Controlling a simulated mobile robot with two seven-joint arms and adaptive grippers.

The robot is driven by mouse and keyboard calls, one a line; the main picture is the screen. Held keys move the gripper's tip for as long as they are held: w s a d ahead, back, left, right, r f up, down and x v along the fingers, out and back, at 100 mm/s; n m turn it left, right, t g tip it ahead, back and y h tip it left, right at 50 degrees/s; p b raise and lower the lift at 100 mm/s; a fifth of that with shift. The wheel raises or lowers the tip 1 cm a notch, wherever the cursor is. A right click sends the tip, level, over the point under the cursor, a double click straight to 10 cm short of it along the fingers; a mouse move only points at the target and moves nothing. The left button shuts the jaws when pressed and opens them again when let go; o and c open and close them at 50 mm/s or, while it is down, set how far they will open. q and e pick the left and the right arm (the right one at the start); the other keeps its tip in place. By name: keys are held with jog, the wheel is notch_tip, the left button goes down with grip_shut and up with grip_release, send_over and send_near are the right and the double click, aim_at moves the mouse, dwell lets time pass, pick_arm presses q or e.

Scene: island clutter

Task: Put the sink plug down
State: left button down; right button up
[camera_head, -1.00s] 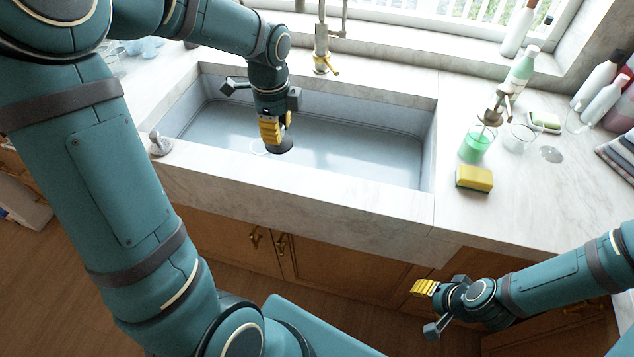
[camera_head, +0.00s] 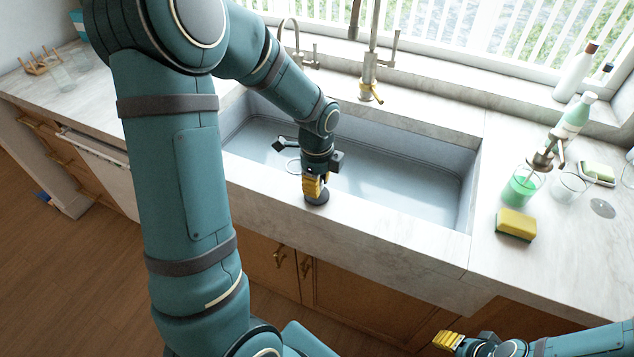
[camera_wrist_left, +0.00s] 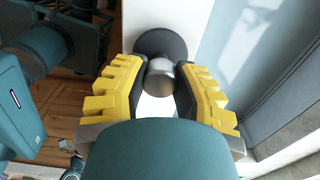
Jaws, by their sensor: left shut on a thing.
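The sink plug (camera_head: 317,198) is a dark round disc with a metal knob. My left gripper (camera_head: 314,186) points down with its yellow fingers shut on the knob. In the left wrist view the plug's disc (camera_wrist_left: 160,43) shows beyond the fingertips (camera_wrist_left: 160,85), with the pale rim under it. The plug is over the sink's front marble rim (camera_head: 262,205); I cannot tell whether it touches. The sink basin (camera_head: 400,180) lies behind it. My right gripper (camera_head: 447,340) is at the bottom edge, partly cut off, away from the counter top.
A tap (camera_head: 369,75) rises behind the basin. The front rim right of the plug is clear.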

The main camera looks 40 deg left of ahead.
pick_arm(q)
jog(key=shift+f+b, duration=0.3)
jog(key=shift+f, duration=0.05)
jog(key=c, duration=0.8)
grip_release()
jog(key=shift+r, duration=0.1)
jog(key=shift+o, duration=0.2)
jog(key=shift+r, duration=0.1)
jog(key=shift+r+p, duration=0.25)
jog(key=shift+p, duration=0.1)
notch_tip(320, 180, up, 12)
jog(key=p, duration=0.2)
